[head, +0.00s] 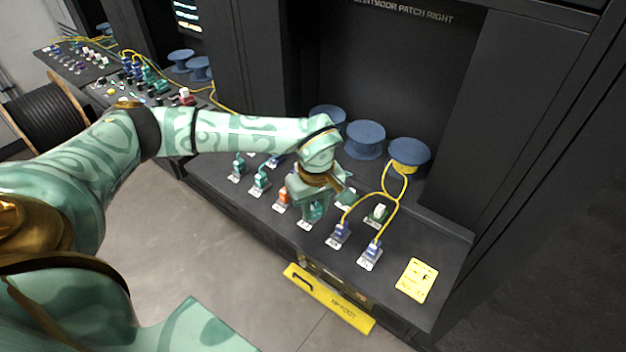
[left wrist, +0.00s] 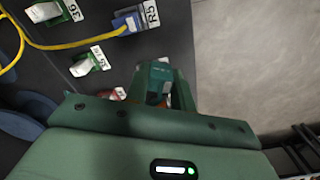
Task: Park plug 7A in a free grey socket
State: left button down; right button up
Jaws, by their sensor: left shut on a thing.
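My left gripper (head: 311,208) is over the front row of the dark sloped panel (head: 425,245). It is shut on a teal plug (left wrist: 158,78), which shows between its fingers in the left wrist view. I cannot read a 7A mark on it, nor tell whether it is seated in a socket or just above one. Two blue plugs (head: 338,234) (head: 370,252) with yellow cables stand to the right. Two white-topped green connectors (head: 346,198) (head: 378,213) sit behind. No grey socket can be made out as free. My right gripper is out of view.
An orange plug (head: 282,199) and teal plugs (head: 260,179) stand left of the gripper. Blue spools (head: 366,140) line the back. A yellow card (head: 417,280) lies at right. Yellow cables (head: 400,190) loop behind the blue plugs. A cable drum (head: 45,118) stands far left.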

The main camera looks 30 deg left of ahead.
pick_arm(q)
jog(key=w+a+r+n, duration=0.2)
jog(key=w+a+n, duration=0.1)
jog(key=n, duration=0.2)
notch_tip(320, 180, down, 6)
jog(key=b, duration=0.5)
jog(key=shift+d, duration=0.15)
jog(key=shift+r, duration=0.1)
jog(key=shift+r, duration=0.1)
jog(key=shift+p, duration=0.75)
dwell(0.8)
jog(key=shift+f, duration=0.6)
